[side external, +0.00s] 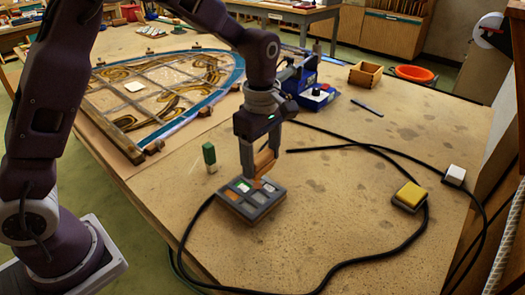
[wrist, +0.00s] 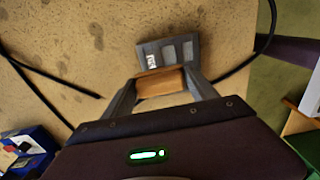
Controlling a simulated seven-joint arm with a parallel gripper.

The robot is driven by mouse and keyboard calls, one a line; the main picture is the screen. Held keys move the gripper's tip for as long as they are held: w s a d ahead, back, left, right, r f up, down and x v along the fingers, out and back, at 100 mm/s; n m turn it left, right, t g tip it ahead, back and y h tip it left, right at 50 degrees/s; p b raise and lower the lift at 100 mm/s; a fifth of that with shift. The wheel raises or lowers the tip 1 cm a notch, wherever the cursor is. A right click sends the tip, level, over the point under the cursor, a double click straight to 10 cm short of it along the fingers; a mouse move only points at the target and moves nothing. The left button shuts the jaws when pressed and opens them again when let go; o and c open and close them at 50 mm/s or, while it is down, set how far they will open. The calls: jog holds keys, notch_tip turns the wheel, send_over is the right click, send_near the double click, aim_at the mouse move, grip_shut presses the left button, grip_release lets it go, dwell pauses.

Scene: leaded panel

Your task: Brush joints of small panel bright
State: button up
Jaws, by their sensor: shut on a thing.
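My gripper (side external: 259,165) is shut on a brush with a wooden body (side external: 264,162), just above the small panel (side external: 243,212). The brush's lower end comes down at the panel's upper right part; I cannot tell for sure whether it touches. The small panel is a grey frame with several small panes, some green, white and orange, lying flat on the table. In the wrist view, my gripper (wrist: 160,92) holds the wooden brush body (wrist: 160,83) across the near edge of the small panel (wrist: 172,39), hiding part of it.
A green bottle (side external: 209,157) stands left of the panel. A black cable (side external: 330,272) loops around it. A yellow-topped block (side external: 410,194) and a white block (side external: 454,174) sit at right. A large leaded panel (side external: 150,87) and a blue machine (side external: 312,95) lie behind.

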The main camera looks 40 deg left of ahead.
aim_at(261, 176)
jog(key=shift+f, duration=2.7)
jog(key=shift+a+f, duration=0.1)
jog(key=shift+a, duration=0.15)
jog(key=shift+c, duration=0.5)
jog(key=shift+a, duration=1.2)
jog(key=shift+d, duration=1.45)
jog(key=shift+r, duration=4.15)
